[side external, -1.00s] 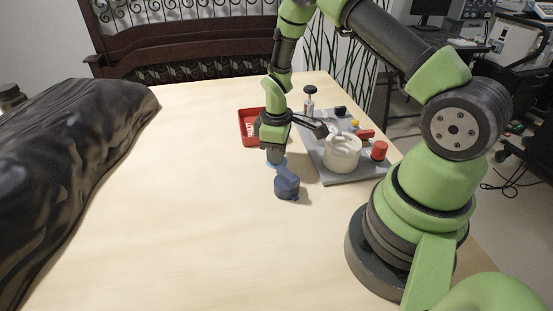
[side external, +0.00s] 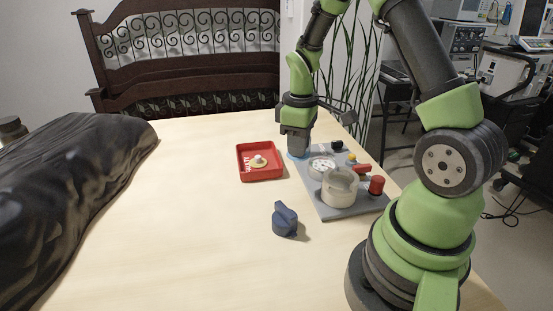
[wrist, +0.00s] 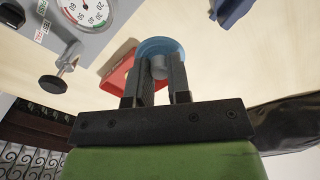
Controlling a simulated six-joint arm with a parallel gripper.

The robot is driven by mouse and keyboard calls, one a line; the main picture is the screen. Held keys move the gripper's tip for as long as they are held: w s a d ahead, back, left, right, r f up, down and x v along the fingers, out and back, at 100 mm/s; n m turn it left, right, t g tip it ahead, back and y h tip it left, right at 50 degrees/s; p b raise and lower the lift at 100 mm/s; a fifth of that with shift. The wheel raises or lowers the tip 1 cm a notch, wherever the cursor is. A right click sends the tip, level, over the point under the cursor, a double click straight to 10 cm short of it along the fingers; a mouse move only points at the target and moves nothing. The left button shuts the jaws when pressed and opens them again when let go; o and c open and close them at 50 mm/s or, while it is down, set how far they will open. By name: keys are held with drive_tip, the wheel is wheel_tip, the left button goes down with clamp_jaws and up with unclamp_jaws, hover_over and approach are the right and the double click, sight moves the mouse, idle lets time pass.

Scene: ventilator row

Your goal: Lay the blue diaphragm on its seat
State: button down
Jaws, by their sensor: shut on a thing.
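The blue diaphragm (wrist: 160,44) is a round light-blue disc with a grey stub at its middle. My gripper (wrist: 157,82) is shut on that stub in the wrist view. In the side view my gripper (side external: 297,150) is above the far left edge of the grey base plate (side external: 343,211), and a sliver of the diaphragm (side external: 292,156) shows below it. A white round housing (side external: 340,190) with an open top stands on the near part of the plate, apart from my gripper. I cannot tell for certain whether it holds the seat.
A dial gauge (side external: 321,166), a red knob (side external: 376,185), a red lever (side external: 362,169) and a yellow knob (side external: 351,158) are on the plate. A red tray (side external: 261,176) holds a pale disc. A dark-blue cap (side external: 285,220) stands in front. The table's left middle is clear.

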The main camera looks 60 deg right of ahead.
sight(342, 174)
drive_tip(key=s+d+r+m, duration=0.2)
drive_tip(key=s+d+m, duration=0.15)
drive_tip(key=s, duration=0.55)
drive_tip(key=shift+s+a+f, duration=0.1)
drive_tip(key=shift+s+f, duration=0.05)
drive_tip(key=shift+f, duration=2.05)
drive_tip(key=shift+f, duration=0.8)
drive_tip(key=shift+f, duration=0.5)
drive_tip(key=shift+f, duration=0.25)
drive_tip(key=shift+f, duration=0.4)
